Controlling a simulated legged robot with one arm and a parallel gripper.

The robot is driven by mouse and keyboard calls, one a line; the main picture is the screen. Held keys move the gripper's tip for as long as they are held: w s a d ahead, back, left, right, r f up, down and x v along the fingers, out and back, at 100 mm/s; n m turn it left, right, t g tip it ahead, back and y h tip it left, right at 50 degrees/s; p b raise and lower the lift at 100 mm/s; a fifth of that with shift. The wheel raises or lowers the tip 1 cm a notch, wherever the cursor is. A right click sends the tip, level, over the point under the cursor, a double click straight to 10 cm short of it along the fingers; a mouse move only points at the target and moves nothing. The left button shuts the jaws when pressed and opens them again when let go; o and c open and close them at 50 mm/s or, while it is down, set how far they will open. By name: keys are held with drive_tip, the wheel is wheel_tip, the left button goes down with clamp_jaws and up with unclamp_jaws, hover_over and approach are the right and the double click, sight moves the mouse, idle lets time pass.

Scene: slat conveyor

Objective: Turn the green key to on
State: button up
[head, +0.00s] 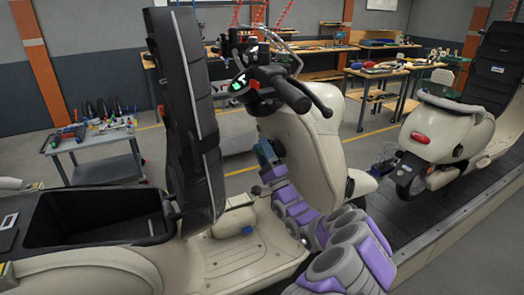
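A cream scooter stands in front of me with its dark seat (185,110) tipped up. A small bright green part (238,86) shows on the left of its handlebar (285,90), with a red part (254,84) beside it. I cannot tell whether this green part is the key, and no other green key is clear. My grey and purple arm reaches in from the lower right. My gripper (266,156) is at the inner side of the front shield (310,135), below the handlebar. Its fingers are small and dark, and whether they hold anything is unclear.
An open black storage bin (90,215) is at the left. A second cream scooter (440,140) stands farther right on the dark slat conveyor (410,222). A tool cart (105,160) and workbenches (375,88) stand behind. The scooter's footboard (235,262) is clear.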

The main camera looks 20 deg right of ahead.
drive_tip(key=shift+d, duration=0.15)
drive_tip(key=shift+s+f, duration=0.2)
drive_tip(key=p+v, duration=0.3)
drive_tip(key=v, duration=1.4)
drive_tip(key=shift+f+p, duration=0.1)
drive_tip(key=shift+p, duration=0.2)
drive_tip(key=shift+p+v, duration=0.85)
drive_tip(key=shift+v, duration=2.05)
